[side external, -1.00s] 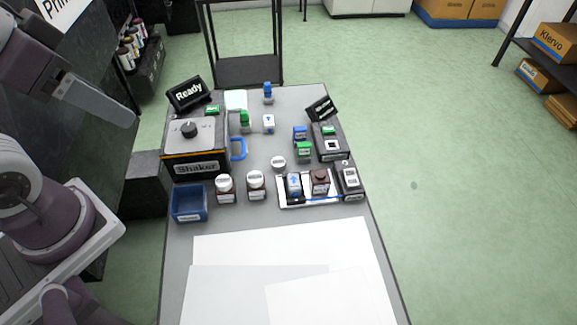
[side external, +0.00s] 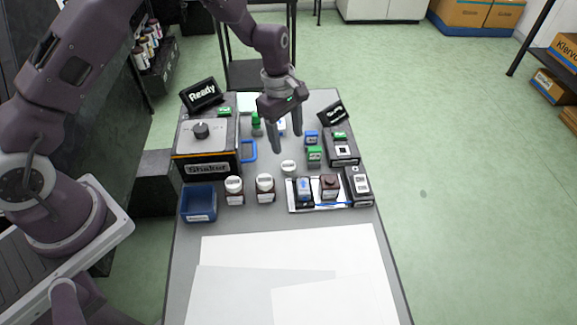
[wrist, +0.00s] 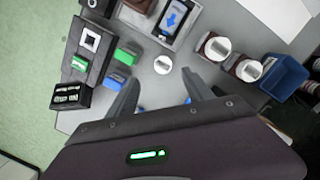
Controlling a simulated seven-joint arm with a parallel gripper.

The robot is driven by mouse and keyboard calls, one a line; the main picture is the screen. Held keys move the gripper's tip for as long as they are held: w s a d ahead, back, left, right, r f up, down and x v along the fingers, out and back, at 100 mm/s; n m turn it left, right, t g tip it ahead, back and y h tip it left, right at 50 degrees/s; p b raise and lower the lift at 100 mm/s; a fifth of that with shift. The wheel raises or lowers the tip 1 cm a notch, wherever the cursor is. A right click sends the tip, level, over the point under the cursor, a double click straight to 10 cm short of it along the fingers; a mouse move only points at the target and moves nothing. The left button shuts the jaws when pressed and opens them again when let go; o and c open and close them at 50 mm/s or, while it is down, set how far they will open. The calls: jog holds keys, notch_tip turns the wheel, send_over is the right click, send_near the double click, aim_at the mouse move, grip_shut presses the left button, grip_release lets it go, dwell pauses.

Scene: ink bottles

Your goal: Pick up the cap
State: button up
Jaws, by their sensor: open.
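A loose white round cap (side external: 289,166) lies on the grey table in front of the green and blue blocks. In the wrist view the cap (wrist: 163,64) lies just beyond the fingertips, roughly between their lines. My gripper (side external: 287,141) is open and empty, pointing down above the table behind the cap. Its two fingers also show in the wrist view (wrist: 160,78), apart from the cap. A brown bottle (side external: 329,188) without a white lid stands on the tray (side external: 318,207), beside a blue-and-white item with an arrow (side external: 304,188).
Two white-lidded brown bottles (side external: 234,190) (side external: 265,188) and a blue bin (side external: 199,203) stand at the front left. The shaker (side external: 206,150) is at left. Green (side external: 315,156) and blue blocks stand close right of my gripper. White sheets (side external: 290,255) cover the front.

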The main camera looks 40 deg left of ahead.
aim_at(289, 165)
jog(key=shift+n, duration=0.3)
jog(key=f, duration=0.9)
jog(key=shift+s+d, duration=0.15)
jog(key=shift+d, duration=0.2)
grip_shut()
